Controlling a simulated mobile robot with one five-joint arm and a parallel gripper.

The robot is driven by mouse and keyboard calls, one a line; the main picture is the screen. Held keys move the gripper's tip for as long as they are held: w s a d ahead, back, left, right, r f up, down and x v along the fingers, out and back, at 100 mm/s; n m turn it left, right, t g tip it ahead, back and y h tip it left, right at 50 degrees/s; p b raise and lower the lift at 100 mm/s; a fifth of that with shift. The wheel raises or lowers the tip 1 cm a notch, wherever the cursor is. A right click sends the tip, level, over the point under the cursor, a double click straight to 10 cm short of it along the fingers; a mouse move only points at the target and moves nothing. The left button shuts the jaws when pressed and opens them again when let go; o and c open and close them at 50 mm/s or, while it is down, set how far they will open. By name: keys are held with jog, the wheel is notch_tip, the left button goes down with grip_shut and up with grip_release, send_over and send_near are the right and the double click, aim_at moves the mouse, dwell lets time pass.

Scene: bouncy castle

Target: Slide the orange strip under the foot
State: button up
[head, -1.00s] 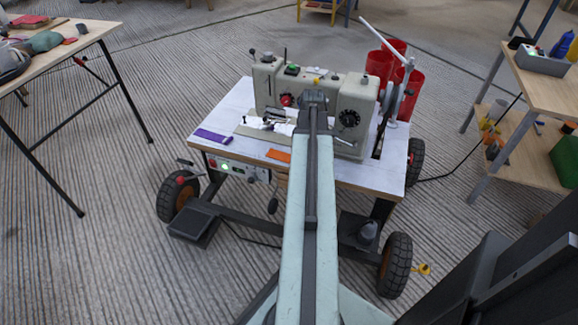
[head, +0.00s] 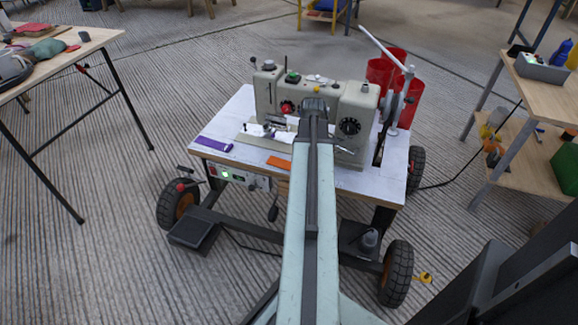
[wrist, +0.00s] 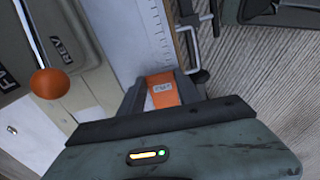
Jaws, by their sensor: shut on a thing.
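The orange strip (head: 279,162) lies near the front edge of the white sewing table, and its right end runs behind my arm. In the wrist view, the jaws of my gripper (wrist: 162,85) are shut on the orange strip (wrist: 160,99), which carries a small pale label. My gripper is hidden behind my arm in the head view. The grey-green sewing machine (head: 352,98) stands behind the strip. The foot is under the machine's left end, too small to make out among the metal parts there; the strip lies in front and apart from it.
A purple strip (head: 213,144) lies at the table's (head: 230,118) left front. In the wrist view, an orange lever knob (wrist: 49,83) is left of my gripper, and a ruler scale (wrist: 156,35) runs along the table edge. Red bins (head: 407,97) stand behind. Side tables flank the cart.

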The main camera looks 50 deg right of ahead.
jog(key=shift+r+p, duration=0.9)
jog(key=shift+r, duration=0.15)
notch_tip(320, 180, up, 4)
jog(key=p, duration=0.4)
